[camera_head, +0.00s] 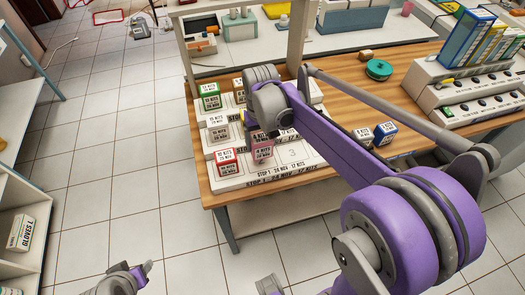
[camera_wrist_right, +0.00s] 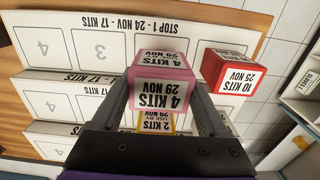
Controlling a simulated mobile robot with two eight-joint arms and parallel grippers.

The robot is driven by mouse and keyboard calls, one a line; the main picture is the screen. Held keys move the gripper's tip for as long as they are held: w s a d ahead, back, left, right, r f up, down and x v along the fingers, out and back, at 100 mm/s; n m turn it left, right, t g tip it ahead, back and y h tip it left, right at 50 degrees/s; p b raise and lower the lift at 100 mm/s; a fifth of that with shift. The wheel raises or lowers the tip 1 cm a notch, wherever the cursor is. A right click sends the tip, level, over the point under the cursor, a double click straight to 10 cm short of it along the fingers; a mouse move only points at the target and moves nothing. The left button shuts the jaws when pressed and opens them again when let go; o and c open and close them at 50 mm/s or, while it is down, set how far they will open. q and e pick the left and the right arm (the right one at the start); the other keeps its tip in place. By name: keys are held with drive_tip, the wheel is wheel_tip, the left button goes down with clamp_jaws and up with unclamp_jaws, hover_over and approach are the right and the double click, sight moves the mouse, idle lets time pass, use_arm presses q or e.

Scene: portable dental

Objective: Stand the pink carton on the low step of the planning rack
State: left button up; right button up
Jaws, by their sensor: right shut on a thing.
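The pink carton (camera_head: 262,151), labelled 4 KITS 29 NOV, is at the low step of the white planning rack (camera_head: 292,172), beside the red carton (camera_head: 227,162). My right gripper (camera_head: 264,134) is shut on it. In the right wrist view the pink carton (camera_wrist_right: 163,84) sits between the two fingers (camera_wrist_right: 164,101), just left of the red carton (camera_wrist_right: 233,72). It looks upright, but its base is hidden, so I cannot tell whether it touches the step. My left gripper (camera_head: 138,274) is at the bottom left, away from the rack; its jaw opening is unclear.
A yellow carton (camera_wrist_right: 157,122) stands on the step behind the pink one. Green (camera_head: 210,96) and white (camera_head: 218,131) cartons stand on higher steps at left. Slots 3 and 4 of the low step (camera_wrist_right: 102,51) are bare. A blue carton (camera_head: 385,133) stands right of my arm.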

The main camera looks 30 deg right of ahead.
sight(261, 150)
drive_tip(key=shift+f, duration=2.05)
drive_tip(key=shift+f, duration=0.1)
drive_tip(key=o, duration=1.3)
wheel_tip(261, 150, up, 12)
drive_tip(key=shift+s+a+p, duration=0.1)
drive_tip(key=shift+p, duration=0.3)
drive_tip(key=s+a+f+n+t, duration=0.1)
drive_tip(key=s+a+f, duration=0.1)
drive_tip(key=s, duration=0.3)
drive_tip(key=s+a+f+t, duration=0.2)
drive_tip(key=s+f, duration=0.2)
drive_tip(key=s, duration=0.1)
drive_tip(key=s+a+f+n+t, duration=0.1)
drive_tip(key=s+a+f+t, duration=0.1)
drive_tip(key=s+f, duration=0.2)
drive_tip(key=shift+s+a+n, duration=0.15)
drive_tip(key=shift+s+a, duration=0.05)
drive_tip(key=shift+s, duration=0.25)
drive_tip(key=shift+s+a+n, duration=0.15)
drive_tip(key=shift+s, duration=0.3)
